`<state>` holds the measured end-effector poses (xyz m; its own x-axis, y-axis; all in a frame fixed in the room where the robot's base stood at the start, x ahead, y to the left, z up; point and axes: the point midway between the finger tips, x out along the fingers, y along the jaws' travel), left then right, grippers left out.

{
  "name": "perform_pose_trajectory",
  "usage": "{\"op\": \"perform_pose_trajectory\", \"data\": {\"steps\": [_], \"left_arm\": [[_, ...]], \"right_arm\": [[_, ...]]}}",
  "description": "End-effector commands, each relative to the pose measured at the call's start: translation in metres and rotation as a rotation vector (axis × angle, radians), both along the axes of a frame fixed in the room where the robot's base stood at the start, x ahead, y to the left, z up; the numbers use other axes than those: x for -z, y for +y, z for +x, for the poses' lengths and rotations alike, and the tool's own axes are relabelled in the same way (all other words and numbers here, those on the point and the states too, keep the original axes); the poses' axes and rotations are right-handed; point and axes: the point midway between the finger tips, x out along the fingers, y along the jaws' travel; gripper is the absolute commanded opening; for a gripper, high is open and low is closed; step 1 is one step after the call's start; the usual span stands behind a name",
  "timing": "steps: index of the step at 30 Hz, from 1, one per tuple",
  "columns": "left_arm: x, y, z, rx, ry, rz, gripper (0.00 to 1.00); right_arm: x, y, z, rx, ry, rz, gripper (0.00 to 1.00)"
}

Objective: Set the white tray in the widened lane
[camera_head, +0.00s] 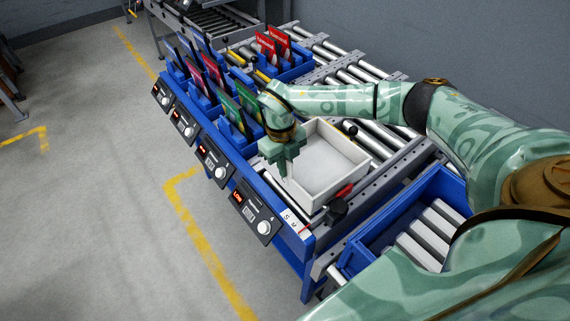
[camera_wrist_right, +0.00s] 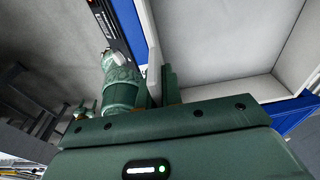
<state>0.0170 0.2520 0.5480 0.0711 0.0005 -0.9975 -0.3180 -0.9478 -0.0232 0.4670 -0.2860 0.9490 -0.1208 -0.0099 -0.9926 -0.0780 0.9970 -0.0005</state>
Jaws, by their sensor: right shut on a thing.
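The white tray (camera_head: 325,162) is an open, shallow rectangular box at the near end of the roller conveyor. It looks empty, and it seems to rest on the lane, though its underside is hidden. My right gripper (camera_head: 284,176) reaches over from the right and is shut on the tray's left wall. In the right wrist view the tray (camera_wrist_right: 225,45) fills the upper right, and its wall is between the fingers of my right gripper (camera_wrist_right: 162,85). The roller lane (camera_head: 388,138) shows beside the tray.
Blue racks with coloured cards (camera_head: 228,112) stand along the conveyor's left side, above several black display units (camera_head: 254,212). A black knob (camera_head: 337,208) sits at the tray's near corner, another (camera_head: 350,129) at its far side. A blue bin (camera_head: 425,215) is at the lower right.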

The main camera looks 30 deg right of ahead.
Motion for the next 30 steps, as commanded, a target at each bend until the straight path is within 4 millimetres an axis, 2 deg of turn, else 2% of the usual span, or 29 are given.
{"op": "perform_pose_trajectory", "data": {"steps": [27,30], "left_arm": [[0.018,0.0,-0.004,0.0,0.009,0.0,0.64],[0.017,0.0,-0.004,0.0,0.009,0.0,0.64]], "right_arm": [[0.038,0.0,0.0,0.0,0.0,0.0,0.0],[0.037,0.0,0.0,0.0,-0.001,0.0,0.0]]}}
